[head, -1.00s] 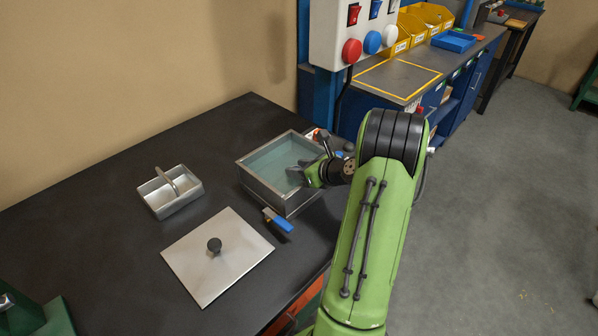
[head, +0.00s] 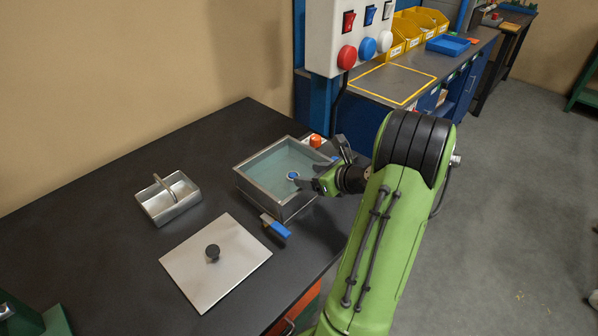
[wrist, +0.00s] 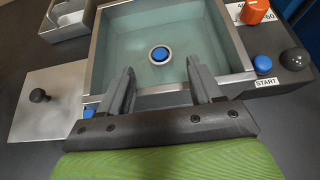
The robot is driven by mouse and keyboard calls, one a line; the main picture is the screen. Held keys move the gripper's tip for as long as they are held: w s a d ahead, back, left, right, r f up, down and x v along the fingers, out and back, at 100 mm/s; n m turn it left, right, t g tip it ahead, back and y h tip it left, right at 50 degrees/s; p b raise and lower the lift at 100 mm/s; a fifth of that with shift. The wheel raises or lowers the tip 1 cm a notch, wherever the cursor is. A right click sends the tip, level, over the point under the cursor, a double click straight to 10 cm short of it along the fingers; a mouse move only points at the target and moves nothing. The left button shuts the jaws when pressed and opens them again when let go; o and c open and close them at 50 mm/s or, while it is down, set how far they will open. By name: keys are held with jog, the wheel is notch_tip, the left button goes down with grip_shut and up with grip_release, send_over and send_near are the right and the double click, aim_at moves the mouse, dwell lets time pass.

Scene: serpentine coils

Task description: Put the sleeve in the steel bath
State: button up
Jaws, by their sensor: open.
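The steel bath (head: 243,184) is an open square tank of pale greenish liquid on the dark bench. It fills the upper middle of the wrist view (wrist: 97,50). The sleeve (head: 292,176) is a small ring, blue inside with a pale rim, and it lies inside the bath. In the wrist view the sleeve (wrist: 160,54) sits near the middle of the bath, apart from its walls. My gripper (wrist: 160,77) is open and empty, its two fingers at the bath's near wall, with the sleeve beyond the tips. In the head view my gripper (head: 318,172) is at the bath's right side.
A flat steel lid (head: 222,265) with a black knob lies in front of the bath. A small metal basket (head: 170,200) with a handle stands to the left. A blue-handled lever (head: 275,226) sticks out at the bath's near side. An orange knob (wrist: 256,11) and a blue START button (wrist: 262,64) are on the right.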

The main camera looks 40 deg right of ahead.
jog(key=v, duration=0.5)
jog(key=w+a+r+n+g+y, duration=0.1)
jog(key=a+r+n+g, duration=0.2)
jog(key=a+n, duration=0.65)
jog(key=w+a+r+n+g+y, duration=0.1)
jog(key=w+a+r+n+g, duration=0.1)
jog(key=a+n, duration=0.7)
jog(key=s+a+r+n+g+h, duration=0.1)
jog(key=s+a+r+n, duration=0.3)
jog(key=s+a+n, duration=0.8)
jog(key=s+n+h, duration=0.1)
jog(key=s+n, duration=0.2)
jog(key=n, duration=0.2)
jog(key=shift+g+p, duration=0.3)
jog(key=shift+p, duration=0.05)
